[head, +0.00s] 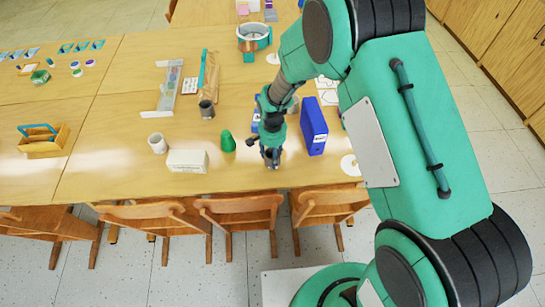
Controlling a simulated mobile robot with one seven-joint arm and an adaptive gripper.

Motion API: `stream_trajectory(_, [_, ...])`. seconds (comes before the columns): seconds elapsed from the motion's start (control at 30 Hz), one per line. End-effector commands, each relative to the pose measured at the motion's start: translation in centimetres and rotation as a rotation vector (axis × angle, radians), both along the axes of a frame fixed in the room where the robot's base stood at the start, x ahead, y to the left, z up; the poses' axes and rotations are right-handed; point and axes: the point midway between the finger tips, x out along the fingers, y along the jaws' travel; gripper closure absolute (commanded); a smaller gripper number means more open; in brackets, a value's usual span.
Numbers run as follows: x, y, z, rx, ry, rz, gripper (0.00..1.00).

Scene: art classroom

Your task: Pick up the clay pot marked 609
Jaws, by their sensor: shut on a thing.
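My gripper (271,160) points down over the near part of the wooden table, between a green cone and a blue binder. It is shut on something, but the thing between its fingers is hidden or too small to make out. I can read no 609 mark anywhere. A pale cup-like pot (157,144) stands at the near left of the gripper. A dark grey cup (206,110) stands farther back, left of the arm. I cannot tell whether either is the clay pot.
The green cone (228,142) and white box (187,161) stand left of my gripper. The blue binder (314,127) stands close on its right. A wooden caddy (43,141) is at far left. Chairs (238,210) line the near edge. The table (110,150) has bare room at left.

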Motion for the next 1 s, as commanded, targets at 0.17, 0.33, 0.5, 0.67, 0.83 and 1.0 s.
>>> stream_trajectory(0.17, [0.1, 0.0, 2.2, 0.001, -0.004, 0.0, 0.83])
stream_trajectory(0.33, [-1.7, -0.4, 3.2, 0.0, 0.0, 0.0, 0.83])
stream_trajectory(0.5, [-5.0, -1.3, 3.6, 0.0, -0.001, 0.0, 0.83])
stream_trajectory(0.67, [-8.4, -2.1, 3.9, 0.0, -0.001, 0.0, 0.83])
stream_trajectory(0.83, [-11.7, -2.9, 4.2, 0.0, -0.001, 0.0, 0.83])
stream_trajectory(1.0, [-13.9, -3.5, 4.3, 0.0, -0.001, 0.0, 0.83])
